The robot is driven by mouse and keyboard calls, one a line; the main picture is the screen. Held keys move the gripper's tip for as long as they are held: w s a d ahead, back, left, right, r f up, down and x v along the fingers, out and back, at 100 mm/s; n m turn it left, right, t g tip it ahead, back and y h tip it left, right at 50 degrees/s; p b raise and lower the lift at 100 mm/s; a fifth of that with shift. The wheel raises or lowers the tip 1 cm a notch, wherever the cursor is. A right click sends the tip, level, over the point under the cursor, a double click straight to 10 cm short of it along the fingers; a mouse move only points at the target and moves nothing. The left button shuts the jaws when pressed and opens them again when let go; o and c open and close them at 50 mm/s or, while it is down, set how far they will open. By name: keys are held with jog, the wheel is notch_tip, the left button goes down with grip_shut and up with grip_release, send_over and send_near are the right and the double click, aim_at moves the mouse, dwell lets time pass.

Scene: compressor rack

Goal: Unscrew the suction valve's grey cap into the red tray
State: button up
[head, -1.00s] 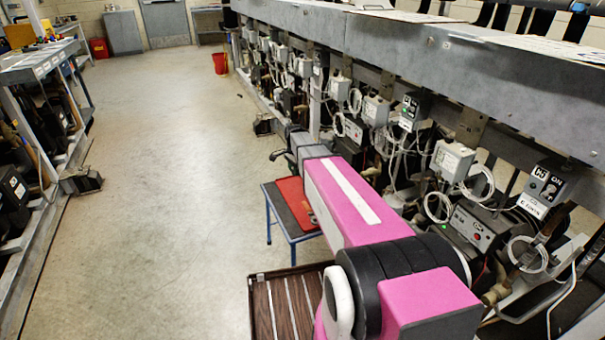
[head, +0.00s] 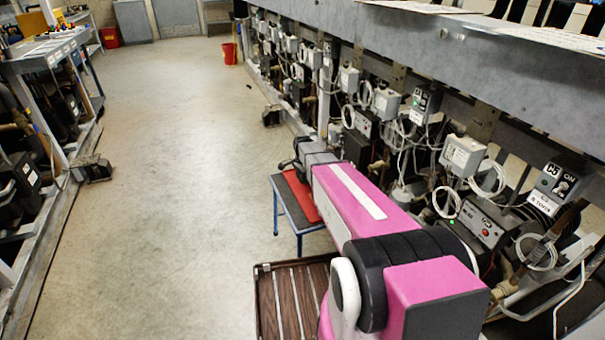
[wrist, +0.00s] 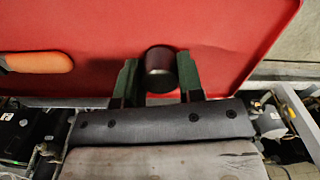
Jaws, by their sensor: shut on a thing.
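My gripper (wrist: 158,72) is shut on a dark grey cylindrical cap (wrist: 161,64), one finger on each side of it. The wrist view shows the cap over the bare red surface of the red tray (wrist: 225,28). I cannot tell whether the cap touches the tray. In the head view the tray (head: 301,196) lies on a small blue-legged table, partly behind my pink arm. The fingers and cap are hidden there. I cannot pick out the suction valve.
An orange-handled tool (wrist: 38,62) lies in the tray, left of my gripper. The compressor rack (head: 440,150) with grey boxes and loose cables runs along the right. Another rack (head: 60,130) stands left. The floor (head: 170,200) between is clear, with a red bucket (head: 230,53) far off.

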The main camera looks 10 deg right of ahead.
jog(key=shift+f, duration=0.25)
jog(key=o, duration=1)
jog(key=shift+c, duration=0.6)
jog(key=shift+r, duration=0.15)
